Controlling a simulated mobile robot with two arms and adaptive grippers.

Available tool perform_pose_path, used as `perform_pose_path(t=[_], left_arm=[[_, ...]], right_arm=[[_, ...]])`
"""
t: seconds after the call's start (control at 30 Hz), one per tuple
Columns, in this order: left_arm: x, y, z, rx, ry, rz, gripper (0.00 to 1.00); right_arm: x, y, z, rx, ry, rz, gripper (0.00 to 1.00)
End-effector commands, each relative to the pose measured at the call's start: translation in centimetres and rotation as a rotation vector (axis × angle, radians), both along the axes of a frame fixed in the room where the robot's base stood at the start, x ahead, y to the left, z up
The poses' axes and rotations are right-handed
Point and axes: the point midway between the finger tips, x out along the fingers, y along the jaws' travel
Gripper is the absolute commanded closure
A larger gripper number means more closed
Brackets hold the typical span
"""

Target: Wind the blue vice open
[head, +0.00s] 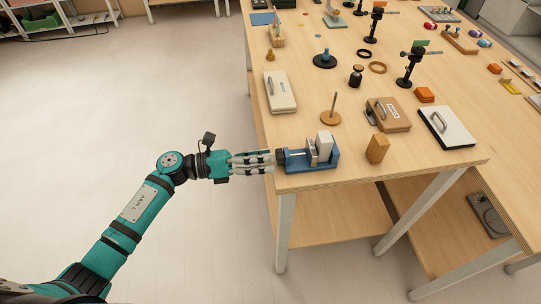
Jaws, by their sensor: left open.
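The blue vice (311,161) sits at the near left corner of the table, with its screw end facing left. A pale grey block (324,145) stands upright at its jaws; I cannot tell how tightly it is clamped. My left gripper (268,161) is open at the vice's left end, around or right beside the dark handle (281,157). The picture is too small to tell whether the fingers touch it. My right gripper is not in view.
The wooden table (290,122) holds many props. The floor (150,90) left of the table is clear.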

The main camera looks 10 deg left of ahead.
Motion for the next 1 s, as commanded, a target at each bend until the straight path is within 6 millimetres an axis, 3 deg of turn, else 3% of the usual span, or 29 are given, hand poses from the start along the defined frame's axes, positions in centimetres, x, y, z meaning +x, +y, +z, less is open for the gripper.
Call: perform_pose_path(t=[0.2, 0.43, 0.6, 0.9, 1.0], left_arm=[[-1.5, 4.7, -0.1, 0.004, 0.001, 0.002, 0.38], [-2.6, 8.2, 0.0, 0.002, 0.000, 0.001, 0.38], [-3.0, 9.2, 0.1, 0.000, -0.001, -0.001, 0.38], [-3.0, 9.3, 0.0, -0.001, 0.000, 0.001, 0.38], [-2.5, 9.5, -0.8, -0.031, 0.046, 0.039, 0.38]], right_arm=[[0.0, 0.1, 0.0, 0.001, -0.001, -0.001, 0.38], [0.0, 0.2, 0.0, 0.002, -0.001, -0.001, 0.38], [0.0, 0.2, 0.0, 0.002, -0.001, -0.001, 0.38], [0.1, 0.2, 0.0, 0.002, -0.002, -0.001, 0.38], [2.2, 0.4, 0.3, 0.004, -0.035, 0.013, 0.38]])
